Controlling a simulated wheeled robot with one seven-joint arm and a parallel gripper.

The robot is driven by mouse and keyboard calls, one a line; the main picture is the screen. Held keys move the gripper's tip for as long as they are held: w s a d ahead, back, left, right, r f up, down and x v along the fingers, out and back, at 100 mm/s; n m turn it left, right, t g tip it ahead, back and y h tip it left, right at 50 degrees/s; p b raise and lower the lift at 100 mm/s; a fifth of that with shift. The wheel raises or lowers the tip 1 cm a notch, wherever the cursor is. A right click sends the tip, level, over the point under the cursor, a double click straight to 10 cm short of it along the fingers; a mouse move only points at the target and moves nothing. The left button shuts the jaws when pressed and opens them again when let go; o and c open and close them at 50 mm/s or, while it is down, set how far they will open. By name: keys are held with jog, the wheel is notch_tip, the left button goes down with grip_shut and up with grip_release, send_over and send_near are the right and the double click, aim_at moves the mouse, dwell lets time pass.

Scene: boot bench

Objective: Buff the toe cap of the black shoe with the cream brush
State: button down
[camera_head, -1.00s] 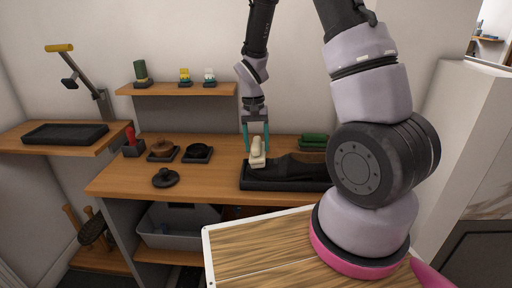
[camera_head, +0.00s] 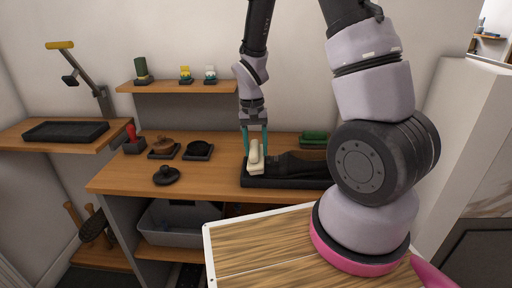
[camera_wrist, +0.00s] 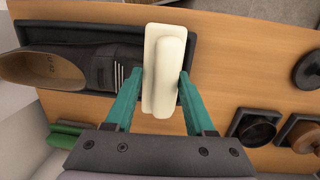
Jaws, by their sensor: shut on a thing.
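The black shoe (camera_head: 300,165) lies in a dark tray (camera_head: 275,184) on the bench, its toe toward the left in the head view. It also shows in the wrist view (camera_wrist: 90,62), with its opening at the left. My gripper (camera_head: 254,153) is shut on the cream brush (camera_head: 255,158), with one teal finger on each side of its handle. In the wrist view the cream brush (camera_wrist: 164,70) covers the toe end of the shoe. The brush is at the toe cap; its underside is hidden, so I cannot tell whether it touches.
Left of the shoe on the bench (camera_head: 215,185) are a dark round lid-like thing (camera_head: 166,176), two small trays with a brown (camera_head: 163,145) and a black round piece (camera_head: 199,148), and a red-handled tool (camera_head: 130,134). A green brush (camera_head: 314,138) lies behind. A shelf (camera_head: 180,87) hangs above.

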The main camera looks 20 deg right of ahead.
jog(key=shift+w+a+r, duration=0.1)
jog(key=shift+a+r, duration=0.05)
jog(key=shift+r, duration=1.15)
jog(key=shift+w+a+r, duration=0.1)
jog(key=shift+r, duration=1.25)
jog(key=shift+w+a+r, duration=0.1)
jog(key=shift+a+r, duration=0.05)
jog(key=shift+r, duration=1.15)
